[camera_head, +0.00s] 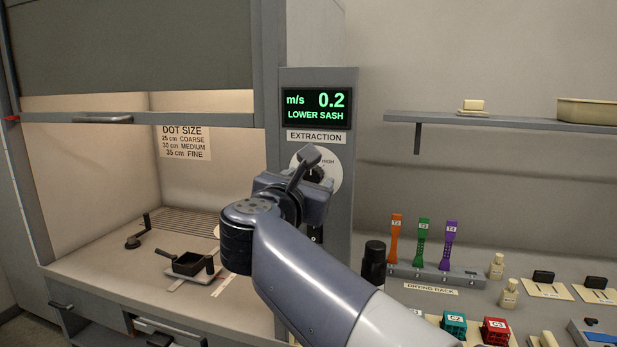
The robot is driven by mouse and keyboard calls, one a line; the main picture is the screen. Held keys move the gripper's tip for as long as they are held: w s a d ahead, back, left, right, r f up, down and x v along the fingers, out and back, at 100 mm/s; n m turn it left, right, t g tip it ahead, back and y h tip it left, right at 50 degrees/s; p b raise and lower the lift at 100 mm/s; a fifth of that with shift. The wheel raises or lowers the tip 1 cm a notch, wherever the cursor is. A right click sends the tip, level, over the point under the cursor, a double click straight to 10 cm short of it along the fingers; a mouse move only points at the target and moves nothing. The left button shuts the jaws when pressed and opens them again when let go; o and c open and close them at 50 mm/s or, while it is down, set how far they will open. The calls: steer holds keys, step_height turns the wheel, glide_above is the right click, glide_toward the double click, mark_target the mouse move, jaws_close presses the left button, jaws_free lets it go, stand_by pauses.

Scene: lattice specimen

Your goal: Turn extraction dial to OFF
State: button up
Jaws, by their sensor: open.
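The extraction dial (333,180) is on the grey front post of the fume hood, below the label EXTRACTION (317,137). Its pale round plate shows the word HIGH at upper right. A dark knob shows in part at its middle. My gripper (313,165) is in front of the dial and hides much of its left and lower part. Its jaws are open around or just in front of the knob; I cannot tell whether they touch it. The setting the knob points to is hidden. The display (317,108) above reads "m/s 0.2 LOWER SASH".
The hood sash (130,45) is raised at left. Inside the hood stands a small black tray (190,263). At right, a drying rack (440,275) holds orange, green and purple specimens, with a dark cylinder (374,262) beside it. A shelf (480,122) is on the wall above.

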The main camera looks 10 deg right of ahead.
steer(key=shift+w+d, duration=0.2)
steer(key=shift+w, duration=0.05)
steer(key=shift+c, duration=0.2)
steer(key=c, duration=0.9)
